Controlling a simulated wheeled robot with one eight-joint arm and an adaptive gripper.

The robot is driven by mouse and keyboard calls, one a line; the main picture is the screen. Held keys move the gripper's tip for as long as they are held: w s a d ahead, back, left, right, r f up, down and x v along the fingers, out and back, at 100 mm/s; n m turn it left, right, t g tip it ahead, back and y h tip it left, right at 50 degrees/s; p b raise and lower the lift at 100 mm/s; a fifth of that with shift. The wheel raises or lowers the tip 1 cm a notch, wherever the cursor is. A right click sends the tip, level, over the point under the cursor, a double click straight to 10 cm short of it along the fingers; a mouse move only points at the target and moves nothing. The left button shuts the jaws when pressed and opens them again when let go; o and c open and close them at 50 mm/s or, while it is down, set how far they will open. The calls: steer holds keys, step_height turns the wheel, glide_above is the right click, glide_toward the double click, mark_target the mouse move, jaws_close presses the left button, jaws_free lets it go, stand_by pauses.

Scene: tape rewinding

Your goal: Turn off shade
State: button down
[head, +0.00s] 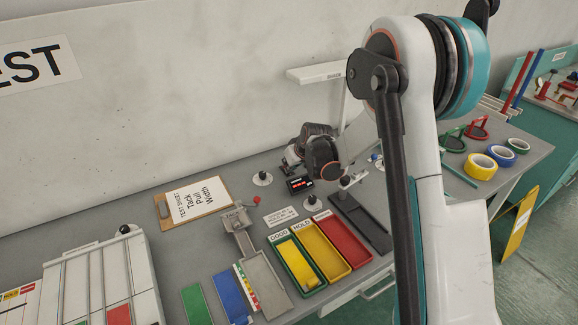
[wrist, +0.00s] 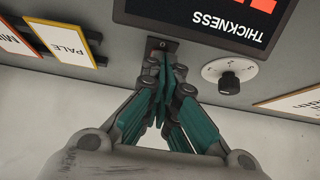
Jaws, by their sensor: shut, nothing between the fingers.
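My gripper (wrist: 161,62) is shut and empty in the wrist view. Its teal fingertips are together at a small dark switch plate (wrist: 171,45) marked 0, and they cover part of it. I cannot tell whether they touch it or which way the switch is set. No label reading "shade" shows, but a card reading PALE (wrist: 66,45) is at the left of the plate. In the head view my gripper (head: 290,165) is low over the bench by a black display box (head: 299,185), its fingers small and partly hidden by the wrist.
In the wrist view a THICKNESS display (wrist: 215,22) is beside the switch plate, and a white dial with a black knob (wrist: 229,82) is to the right. In the head view a clipboard (head: 190,203), green, yellow and red trays (head: 348,262) and a white overhead arm (head: 318,72) are nearby.

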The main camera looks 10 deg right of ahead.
steer(key=shift+w+a+r, duration=0.1)
steer(key=shift+w+a, duration=0.15)
steer(key=shift+w, duration=0.45)
steer(key=shift+r, duration=0.3)
step_height(320, 180, up, 4)
steer(key=p, duration=0.3)
steer(key=shift+s+r, duration=0.1)
steer(key=shift+r, duration=0.1)
steer(key=s+f+p+v, duration=0.1)
steer(key=p+v, duration=0.1)
steer(key=v, duration=0.7)
steer(key=shift+s+d, duration=0.2)
